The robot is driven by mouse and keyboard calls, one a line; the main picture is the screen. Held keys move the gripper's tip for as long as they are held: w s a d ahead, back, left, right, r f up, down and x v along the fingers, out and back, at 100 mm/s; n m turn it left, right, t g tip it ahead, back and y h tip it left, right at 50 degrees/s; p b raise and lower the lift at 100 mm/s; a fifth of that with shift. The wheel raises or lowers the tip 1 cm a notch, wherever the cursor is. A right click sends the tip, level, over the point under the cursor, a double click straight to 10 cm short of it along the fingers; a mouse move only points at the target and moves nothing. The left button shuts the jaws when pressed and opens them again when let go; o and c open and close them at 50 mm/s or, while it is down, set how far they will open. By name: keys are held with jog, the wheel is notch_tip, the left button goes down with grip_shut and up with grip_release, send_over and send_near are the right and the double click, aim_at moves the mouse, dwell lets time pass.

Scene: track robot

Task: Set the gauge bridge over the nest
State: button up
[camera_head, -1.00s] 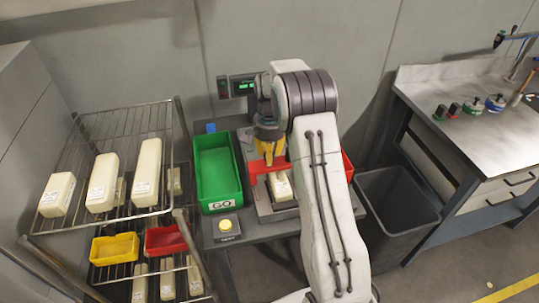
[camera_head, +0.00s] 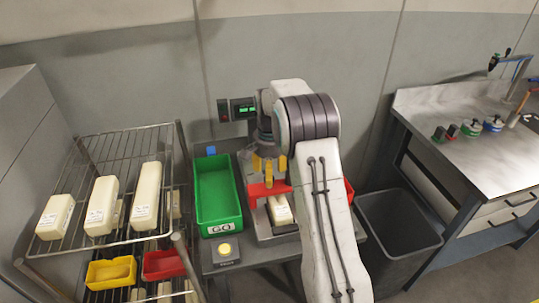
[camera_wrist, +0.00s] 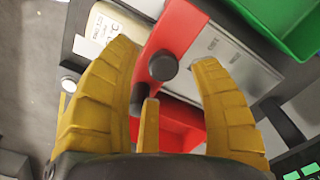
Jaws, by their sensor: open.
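The red gauge bridge (camera_head: 265,189) stands across a grey fixture plate (camera_head: 263,228) on the small table. A cream block (camera_head: 281,211) lies partly under it; the nest holding the block is mostly hidden. In the wrist view the red bridge (camera_wrist: 180,45) crosses diagonally, with a dark round knob (camera_wrist: 163,66) on top and the cream block (camera_wrist: 108,35) beside it. My gripper (camera_head: 267,178) is right over the bridge. Its yellow fingers (camera_wrist: 165,85) are spread open around the knob, with visible gaps to it.
A green GO bin (camera_head: 218,195) stands left of the fixture, and a red bin (camera_head: 349,190) is partly hidden behind my arm. A wire rack (camera_head: 150,232) holds cream blocks at the left. A grey waste bin (camera_head: 400,225) stands right.

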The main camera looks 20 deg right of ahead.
notch_tip(320, 180, up, 9)
dwell(0.5)
dwell(0.5)
jog(key=n, duration=0.6)
send_over(271, 192)
notch_tip(271, 192, down, 6)
jog(key=shift+f, duration=0.15)
jog(key=s+a+r+n, duration=0.1)
jog(key=s+a+r, duration=0.15)
jog(key=s, duration=0.65)
jog(key=s+a+r+n, duration=0.1)
jog(key=s+a+n, duration=0.15)
jog(key=s, duration=0.65)
jog(key=s+a+r+n, duration=0.15)
jog(key=s+a, duration=0.25)
jog(key=s, duration=0.5)
notch_tip(271, 192, up, 6)
jog(key=s+a+t, duration=0.1)
jog(key=s+t, duration=0.1)
jog(key=t, duration=0.2)
jog(key=shift+a+f, duration=0.15)
jog(key=shift+a, duration=0.2)
